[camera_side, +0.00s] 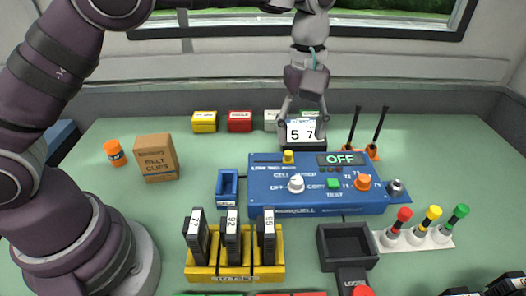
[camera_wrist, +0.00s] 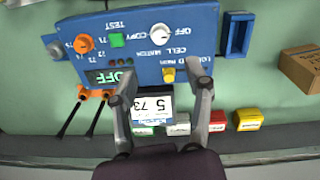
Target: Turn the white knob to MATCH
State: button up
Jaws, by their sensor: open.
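The white knob (camera_side: 296,183) is on the front left of the blue panel (camera_side: 262,196), with OFF lettering beside it. It also shows in the wrist view (camera_wrist: 161,33), where the panel appears upside down with OFF, MATCH and COPY labels around the knob. I cannot tell exactly where its pointer aims. The display (camera_side: 342,159) on the panel reads OFF. My gripper (camera_side: 304,116) is open behind the panel's back edge, apart from the knob. In the wrist view its fingers (camera_wrist: 160,92) straddle a white numbered card (camera_wrist: 152,105); I see no grip on it.
The panel also has a yellow knob (camera_side: 288,157), a green button (camera_side: 333,183) and an orange knob (camera_side: 363,182). A yellow rack (camera_side: 208,272) with black modules and an empty black tray (camera_side: 345,244) stand in front. Two black antennas (camera_side: 378,122) rise at the back right.

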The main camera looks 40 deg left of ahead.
aim_at(297, 180)
notch_tip(297, 180, down, 10)
jog(key=shift+w+d+f, duration=0.1)
jog(key=shift+c, duration=0.3)
grip_shut()
